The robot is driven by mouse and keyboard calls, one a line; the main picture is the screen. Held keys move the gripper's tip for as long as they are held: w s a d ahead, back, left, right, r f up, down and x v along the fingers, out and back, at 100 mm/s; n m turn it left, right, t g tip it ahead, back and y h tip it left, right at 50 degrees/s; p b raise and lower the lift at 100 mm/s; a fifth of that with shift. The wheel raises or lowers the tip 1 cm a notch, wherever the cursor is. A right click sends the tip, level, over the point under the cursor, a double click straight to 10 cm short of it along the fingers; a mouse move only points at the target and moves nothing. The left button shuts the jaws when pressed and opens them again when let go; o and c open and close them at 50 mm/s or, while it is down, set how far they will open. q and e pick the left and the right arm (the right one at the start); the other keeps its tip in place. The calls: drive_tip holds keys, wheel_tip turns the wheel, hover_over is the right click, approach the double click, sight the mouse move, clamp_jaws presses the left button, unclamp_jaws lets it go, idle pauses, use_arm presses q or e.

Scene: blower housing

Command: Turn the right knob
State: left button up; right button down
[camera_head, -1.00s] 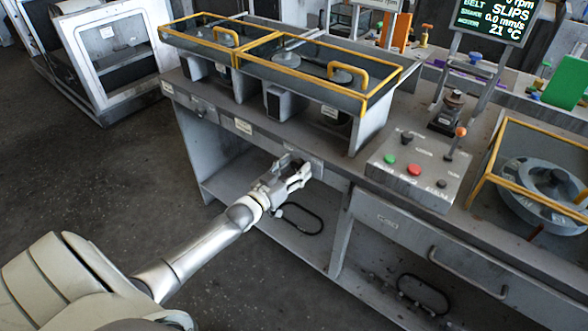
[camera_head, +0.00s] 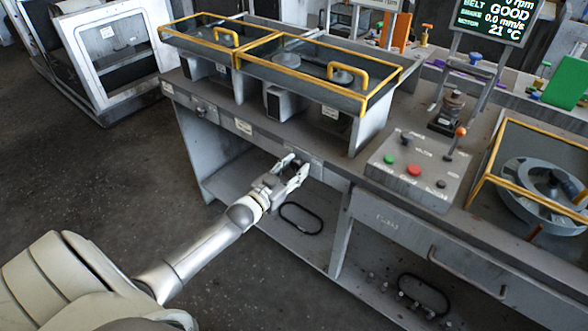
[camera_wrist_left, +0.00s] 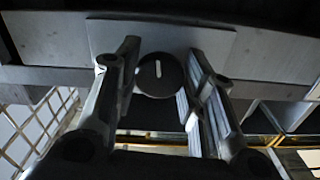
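The right knob (camera_wrist_left: 158,75) is a round dark disc with a short pale, nearly upright mark, set before a grey plate on the bench front. In the wrist view the two fingers of my left gripper (camera_wrist_left: 162,62) stand apart, one on each side of the knob. I cannot tell whether they touch it. Another knob (camera_head: 200,107) sits further left on the bench front. My right gripper is not in view.
A control box (camera_head: 414,172) with green and red buttons stands on the bench top. The display (camera_head: 497,18) reads belt GOOD. Yellow-framed guards (camera_head: 290,68) stand above my gripper. A drawer handle (camera_head: 466,272) juts out at right. The floor (camera_head: 90,180) at left is clear.

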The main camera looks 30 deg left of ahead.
use_arm(q)
drive_tip(key=o, duration=0.4)
drive_tip(key=shift+s, duration=0.1)
drive_tip(key=s, duration=1.1)
drive_tip(key=shift+s+a, duration=0.4)
drive_tip(key=shift+a, duration=0.05)
drive_tip(key=s+d+f+n+g+y, duration=0.1)
drive_tip(key=s+f+g, duration=0.45)
drive_tip(key=f, duration=0.95)
drive_tip(key=s+d+f+n+g+y, duration=0.1)
drive_tip(key=s+d+f+g, duration=0.15)
drive_tip(key=s+f, duration=0.9)
drive_tip(key=s+d+f+m+g, duration=0.1)
drive_tip(key=s+d+f+g, duration=0.3)
drive_tip(key=s+f, duration=0.6)
drive_tip(key=s+d+f+m+g, duration=0.1)
drive_tip(key=s+d+f+g, duration=0.4)
drive_tip(key=s+f, duration=0.5)
drive_tip(key=s+d, duration=0.2)
drive_tip(key=s, duration=0.1)
drive_tip(key=shift+s+d+f+h, duration=0.25)
drive_tip(key=shift+s+d+h, duration=0.1)
drive_tip(key=shift+s+h, duration=0.05)
